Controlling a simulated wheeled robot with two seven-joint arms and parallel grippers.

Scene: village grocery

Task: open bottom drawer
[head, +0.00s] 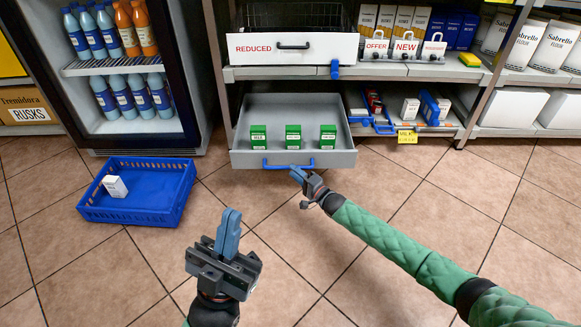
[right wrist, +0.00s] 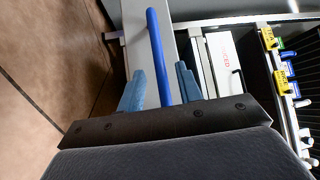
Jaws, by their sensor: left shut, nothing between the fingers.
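The bottom drawer (head: 294,159) is grey and pulled out from under the shelf, with several centimetres of its inside showing. Three green boxes (head: 293,137) stand upright in it. Its blue bar handle (head: 275,167) runs along the front. My right gripper (head: 297,174) is at the right part of this handle. In the right wrist view the fingers of my right gripper (right wrist: 159,72) are apart, with the blue handle (right wrist: 155,40) between them; I cannot tell whether either finger touches it. My left gripper (head: 230,222) is shut and empty, above the floor in front of the drawer.
A blue crate (head: 140,214) with a white box (head: 115,186) lies on the floor at left, beside a bottle fridge (head: 120,70). A white "REDUCED" drawer (head: 291,55) is above. Shelves (head: 440,128) with goods stand at right.

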